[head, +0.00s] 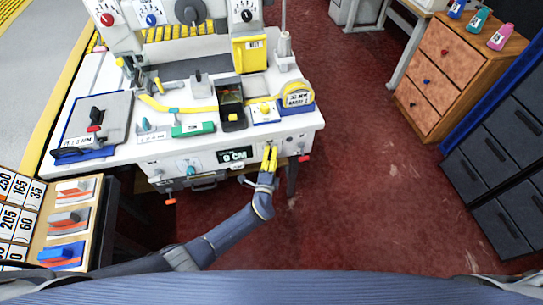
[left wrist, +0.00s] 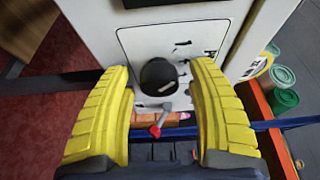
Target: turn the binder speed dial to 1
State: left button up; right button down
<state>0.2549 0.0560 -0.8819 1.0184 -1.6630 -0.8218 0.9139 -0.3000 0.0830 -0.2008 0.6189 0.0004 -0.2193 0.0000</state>
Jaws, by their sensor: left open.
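My left gripper (head: 269,158), with yellow fingers, is at the front face of the white machine table (head: 130,150), right of the "0 CM" display (head: 235,155). In the left wrist view the left gripper (left wrist: 162,112) is open. A round black knob (left wrist: 158,77) on a pale plate shows between and beyond its fingers, apart from them by the look of it. Small marks surround the knob, too small to read, so I cannot tell its setting or be sure that it is the speed dial. My right gripper is not in view.
A red-tipped lever (left wrist: 155,131) sticks out below the knob. A teal knob (head: 190,170) is on the front face further left. A tape measure (head: 298,95) and a black tray (head: 231,105) lie on the tabletop. The red floor on the right is clear.

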pick_arm(q)
jog(key=s+a, duration=0.2)
jog(key=s, duration=0.9)
jog(key=shift+s, duration=0.4)
jog(key=shift+f, duration=0.1)
jog(key=s+a+f+n+g+y, duration=0.1)
jog(key=s+a+f+g, duration=0.2)
jog(key=f, duration=0.6)
jog(key=a+f+n+g+y, duration=0.1)
jog(key=a+f+g, duration=0.25)
jog(key=f, duration=0.45)
jog(key=s+a+f+n+g, duration=0.4)
jog(key=s+a+f, duration=0.4)
jog(key=s+f, duration=0.3)
jog(key=s+a+f+n+g, duration=0.2)
jog(key=s+a+f+n, duration=0.1)
jog(key=s, duration=0.7)
jog(key=s+a+f+n+g, duration=0.2)
jog(key=s+f, duration=0.3)
jog(key=s, duration=0.6)
jog(key=s+a+f+n+g+y, duration=0.1)
jog(key=s+a+f+n, duration=0.3)
jog(key=s, duration=0.7)
jog(key=shift+a+n+g, duration=0.2)
jog(key=shift+n+g, duration=0.25)
jog(key=shift+n, duration=0.05)
jog(key=shift+f, duration=0.1)
